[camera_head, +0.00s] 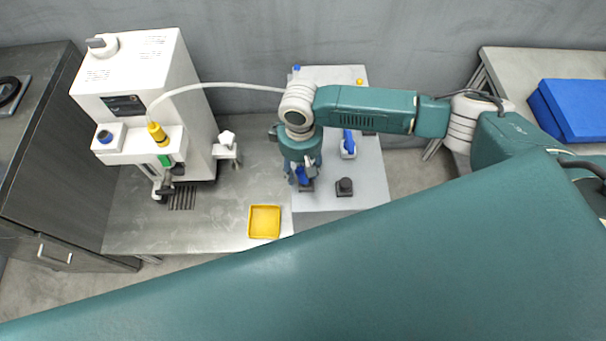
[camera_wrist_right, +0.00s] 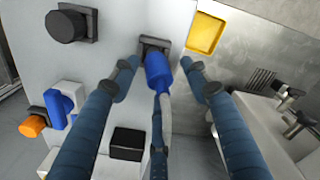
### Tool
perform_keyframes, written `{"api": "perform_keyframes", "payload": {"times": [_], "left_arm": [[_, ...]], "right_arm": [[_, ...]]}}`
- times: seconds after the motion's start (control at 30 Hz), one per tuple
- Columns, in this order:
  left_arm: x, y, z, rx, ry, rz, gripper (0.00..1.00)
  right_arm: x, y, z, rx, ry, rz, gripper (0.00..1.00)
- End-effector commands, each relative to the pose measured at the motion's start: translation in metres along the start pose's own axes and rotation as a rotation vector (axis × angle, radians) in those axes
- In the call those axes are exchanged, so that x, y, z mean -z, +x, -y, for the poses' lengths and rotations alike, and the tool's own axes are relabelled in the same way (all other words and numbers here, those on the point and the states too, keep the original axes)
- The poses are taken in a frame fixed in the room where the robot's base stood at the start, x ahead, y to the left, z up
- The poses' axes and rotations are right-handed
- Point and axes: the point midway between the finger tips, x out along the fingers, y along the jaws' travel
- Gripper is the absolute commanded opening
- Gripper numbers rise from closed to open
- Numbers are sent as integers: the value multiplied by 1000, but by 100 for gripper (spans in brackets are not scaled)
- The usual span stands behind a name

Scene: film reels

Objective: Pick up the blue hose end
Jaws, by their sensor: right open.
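The blue hose end (camera_wrist_right: 157,72) stands at a dark square holder (camera_wrist_right: 151,44) on the grey panel. In the head view, the blue hose end (camera_head: 302,175) shows low between the fingers of my right gripper (camera_head: 303,181). In the wrist view, my right gripper (camera_wrist_right: 158,68) is open, with one finger on each side of the hose end and visible gaps to both. A third finger shows below it, near the pale hose. I cannot tell how deep the hose end sits in the holder. My left gripper is not in view.
A black knob (camera_head: 344,187) stands right of the holder. A blue-handled fitting (camera_head: 348,145) is behind it. A yellow tray (camera_head: 264,222) lies on the metal table. A white machine (camera_head: 140,80) stands left, with a white hose (camera_head: 215,85) arcing from its yellow fitting toward my right arm.

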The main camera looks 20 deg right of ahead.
Motion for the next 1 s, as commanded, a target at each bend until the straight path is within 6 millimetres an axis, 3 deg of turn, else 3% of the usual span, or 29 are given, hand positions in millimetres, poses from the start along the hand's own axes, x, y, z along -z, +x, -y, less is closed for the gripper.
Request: {"api": "perform_keyframes", "payload": {"times": [0.17,0.4,0.77,1.0], "left_arm": [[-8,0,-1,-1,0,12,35],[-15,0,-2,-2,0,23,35],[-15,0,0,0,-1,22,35],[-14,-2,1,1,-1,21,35]], "right_arm": [[0,0,0,0,-1,0,46],[1,0,1,2,-1,-3,2],[3,-5,3,5,-2,-9,0],[4,-34,2,4,-3,-12,0]]}}
